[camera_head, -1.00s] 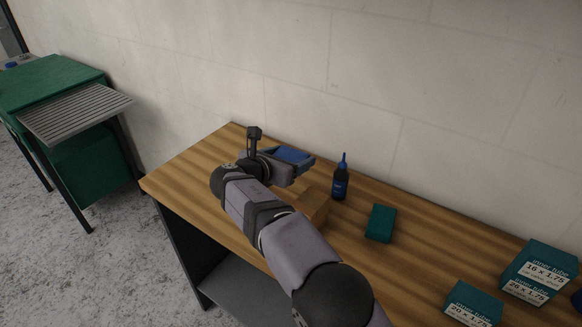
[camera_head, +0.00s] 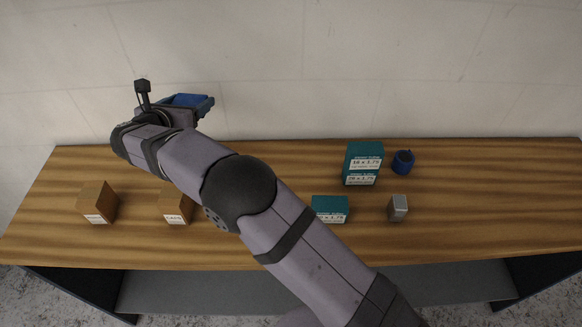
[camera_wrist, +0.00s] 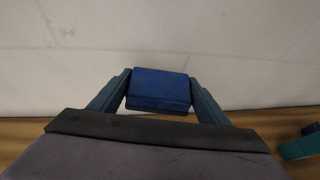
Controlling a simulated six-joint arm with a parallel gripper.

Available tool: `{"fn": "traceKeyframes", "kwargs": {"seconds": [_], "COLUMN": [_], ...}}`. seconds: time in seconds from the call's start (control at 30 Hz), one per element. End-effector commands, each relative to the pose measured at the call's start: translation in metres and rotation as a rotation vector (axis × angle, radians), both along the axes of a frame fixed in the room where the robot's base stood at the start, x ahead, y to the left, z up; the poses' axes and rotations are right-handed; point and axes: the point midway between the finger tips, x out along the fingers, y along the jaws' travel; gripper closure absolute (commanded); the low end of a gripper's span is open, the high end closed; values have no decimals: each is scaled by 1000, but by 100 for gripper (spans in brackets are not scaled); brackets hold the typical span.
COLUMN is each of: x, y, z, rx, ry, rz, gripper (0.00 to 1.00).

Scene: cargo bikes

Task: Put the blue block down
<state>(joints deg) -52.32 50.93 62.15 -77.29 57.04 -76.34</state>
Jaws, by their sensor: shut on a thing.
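The blue block (camera_wrist: 160,88) is between the two fingers of my gripper (camera_wrist: 162,80) in the wrist view, with a finger against each end. In the head view my gripper (camera_head: 196,104) is at the upper left, shut on the blue block (camera_head: 188,99). The block shows against the pale wall, raised above the wooden bench top (camera_head: 285,160). Part of the block is hidden by the gripper.
Two brown boxes (camera_head: 98,203) (camera_head: 176,206) stand on the bench's left part. Labelled teal boxes (camera_head: 364,160) (camera_head: 330,208), a blue mug-like thing (camera_head: 403,162) and a small grey block (camera_head: 397,207) stand right of my arm. The bench's far right is clear.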

Motion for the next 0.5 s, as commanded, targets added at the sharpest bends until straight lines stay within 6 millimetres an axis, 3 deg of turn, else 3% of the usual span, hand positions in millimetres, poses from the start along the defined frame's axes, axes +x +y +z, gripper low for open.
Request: {"fn": "traceKeyframes", "kwargs": {"seconds": [0.03,0.27,0.37,0.5], "x": [5,5,-7,-37], "y": [-21,-102,-140,-189], "z": [9,-13,-29,-63], "rx": [-7,-8,-8,-10], "ry": [4,4,4,5], "rz": [-24,-119,-176,-264], "gripper": [55,55,55,55]}}
